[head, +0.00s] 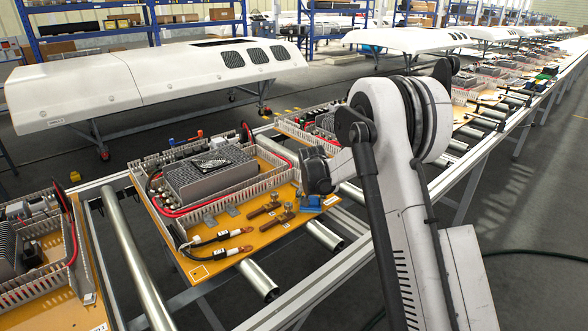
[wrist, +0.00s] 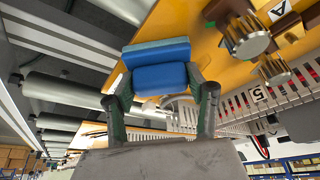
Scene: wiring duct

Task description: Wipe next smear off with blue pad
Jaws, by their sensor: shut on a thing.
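My gripper (wrist: 158,82) is shut on the blue pad (wrist: 157,52), with a dark finger on each side of it. In the wrist view the pad lies over the edge area of the orange board (wrist: 190,28); I cannot tell whether it touches the surface. In the head view the pad (head: 312,203) shows as a small blue patch at the right side of the orange board (head: 262,236), below my wrist. My arm hides most of the gripper there. I cannot make out a smear clearly in either view; any under the pad is hidden.
Slotted wiring duct (head: 232,193) and a grey finned unit (head: 208,176) lie further back. Conveyor rollers (head: 325,236) flank the board.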

